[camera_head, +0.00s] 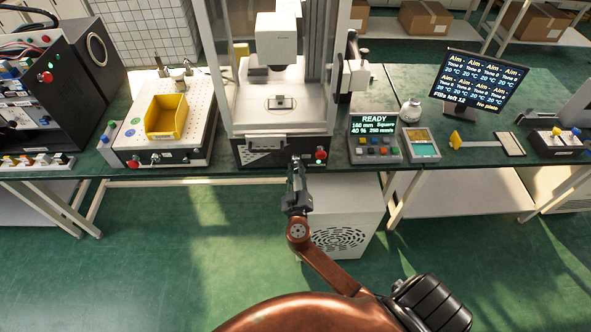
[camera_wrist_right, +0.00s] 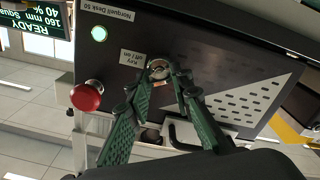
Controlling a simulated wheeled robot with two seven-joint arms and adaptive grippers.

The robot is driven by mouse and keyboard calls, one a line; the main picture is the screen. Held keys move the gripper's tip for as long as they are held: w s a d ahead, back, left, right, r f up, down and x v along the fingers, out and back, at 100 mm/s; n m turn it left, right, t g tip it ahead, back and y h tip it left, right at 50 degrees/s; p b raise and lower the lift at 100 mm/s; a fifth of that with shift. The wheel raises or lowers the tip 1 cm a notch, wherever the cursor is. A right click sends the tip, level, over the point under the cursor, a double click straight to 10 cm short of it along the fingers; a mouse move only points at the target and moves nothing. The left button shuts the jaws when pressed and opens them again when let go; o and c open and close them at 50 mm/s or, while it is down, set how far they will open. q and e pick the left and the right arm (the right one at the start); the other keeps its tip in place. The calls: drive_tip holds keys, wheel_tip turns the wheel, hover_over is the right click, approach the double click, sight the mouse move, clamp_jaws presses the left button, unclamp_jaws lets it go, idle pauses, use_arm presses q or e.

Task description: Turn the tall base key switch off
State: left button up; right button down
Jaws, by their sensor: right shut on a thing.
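The tall machine's dark base (camera_head: 262,156) stands at the bench's front edge, in the middle of the head view. In the right wrist view its panel (camera_wrist_right: 205,58) carries a round metal key switch (camera_wrist_right: 158,66) beside a small white off/on label (camera_wrist_right: 131,55). My right gripper (camera_head: 295,164) reaches up to this panel. In the right wrist view its green fingers (camera_wrist_right: 160,78) converge on the key switch and are shut on the key, which they mostly cover. I cannot tell which way the key points. In the head view the gripper hides the switch. My left gripper is not in view.
A red mushroom button (camera_wrist_right: 87,95) and a lit green lamp (camera_wrist_right: 99,33) sit beside the key switch on the panel. A control box (camera_head: 375,140) reading READY stands right of the machine, and a yellow bin (camera_head: 166,116) left.

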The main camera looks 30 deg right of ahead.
drive_tip(key=shift+a+f+n, duration=0.1)
drive_tip(key=shift+n, duration=0.4)
drive_tip(key=shift+n+p, duration=0.45)
drive_tip(key=shift+n, duration=5.05)
drive_tip(key=c, duration=1.7)
unclamp_jaws()
